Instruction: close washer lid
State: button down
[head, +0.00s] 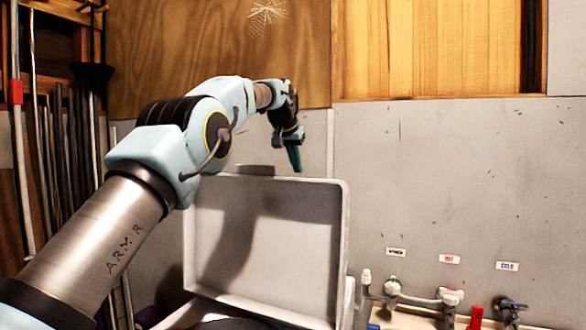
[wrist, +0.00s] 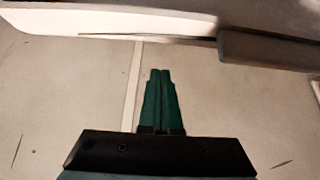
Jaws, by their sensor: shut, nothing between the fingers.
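The washer lid (head: 270,240) is a pale grey panel with a raised rim. It stands open, about upright, in the head view. Below it the washer's dark opening (head: 235,324) shows only in part at the bottom edge. My gripper (head: 297,168) has green fingers, is shut and empty, and points down at the lid's top edge, seemingly behind it. In the wrist view the shut fingers (wrist: 159,75) are in front of the grey wall. The lid's pale edge (wrist: 120,20) runs across the top of that view, apart from the fingertips in the picture.
A grey wall (head: 450,180) stands behind the washer. Taps and pipes (head: 440,298) with labels are at the lower right. Long-handled tools (head: 70,150) lean at the left. The space right of the lid, above the taps, is clear.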

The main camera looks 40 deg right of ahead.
jog(key=shift+s+a+f, duration=0.3)
jog(key=shift+a+f, duration=0.05)
jog(key=shift+a, duration=0.2)
jog(key=shift+s+a+f, duration=0.25)
jog(key=shift+a+f, duration=0.1)
jog(key=shift+a, duration=0.15)
jog(key=shift+s+a, duration=0.15)
jog(key=shift+a, duration=0.05)
jog(key=shift+a+f, duration=0.1)
